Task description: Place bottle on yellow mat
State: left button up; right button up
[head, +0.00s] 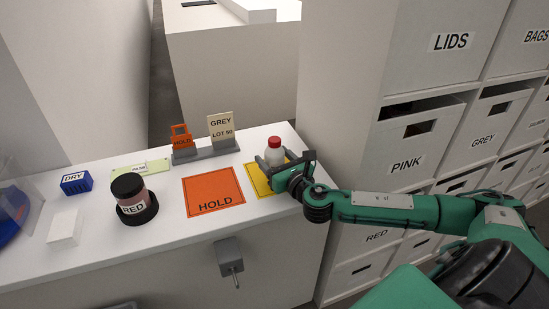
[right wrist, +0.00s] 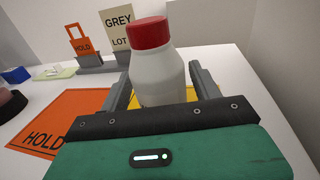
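The bottle (head: 274,154) is white with a red cap and stands upright at the back right part of the yellow mat (head: 258,183). Its base is hidden by my gripper, so contact with the mat cannot be seen. My right gripper (head: 284,160) reaches in from the right, with one finger on each side of the bottle. In the right wrist view the bottle (right wrist: 158,75) is between the spread fingers, and a sliver of yellow shows beside it. The fingers look open around it. My left gripper is not in view.
An orange HOLD mat (head: 213,188) lies left of the yellow mat. Behind stands a grey rack (head: 206,152) with a GREY LOT 50 card (head: 222,128) and an orange HOLD tag (head: 181,137). A RED jar (head: 132,196) and blue DRY block (head: 76,183) are at left. Labelled bins fill the right.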

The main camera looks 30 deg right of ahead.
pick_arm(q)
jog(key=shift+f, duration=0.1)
pick_arm(e)
jog(key=shift+o, duration=0.2)
jog(key=shift+s+r, duration=0.1)
jog(key=s+b, duration=0.1)
jog(key=s, duration=0.9)
jog(key=shift+a, duration=0.2)
jog(key=shift+s, duration=0.85)
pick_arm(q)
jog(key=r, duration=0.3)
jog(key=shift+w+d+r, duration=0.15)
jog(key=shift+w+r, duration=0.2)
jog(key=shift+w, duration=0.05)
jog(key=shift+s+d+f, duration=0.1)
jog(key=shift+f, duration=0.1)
